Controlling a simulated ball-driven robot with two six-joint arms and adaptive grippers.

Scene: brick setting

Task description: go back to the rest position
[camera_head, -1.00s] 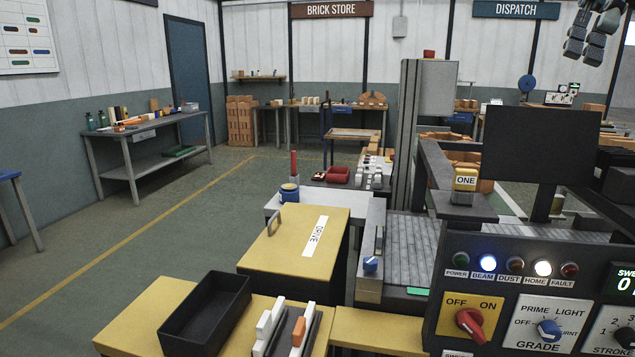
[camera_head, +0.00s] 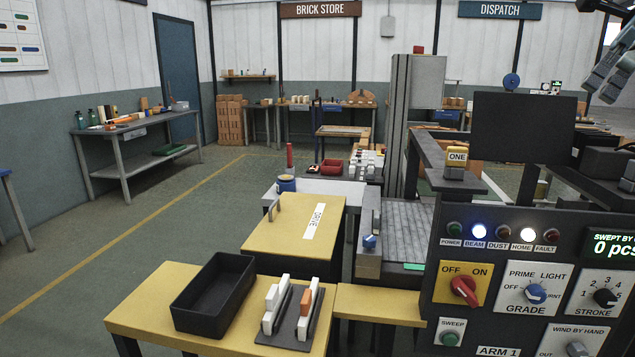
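My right gripper (camera_head: 607,75) shows at the top right edge of the head view, above and to the right of the dark monitor. It is partly cut off by the frame, and I cannot make out whether its fingers are apart. It touches nothing that I can see. My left gripper is out of the picture.
A control panel (camera_head: 503,262) with a red knob and lit lamps fills the lower right. A yellow table (camera_head: 140,318) bears a black tray (camera_head: 213,296) and white and orange pieces on dark holders. A yellow DRIVE box (camera_head: 268,238) stands behind. Open floor lies left.

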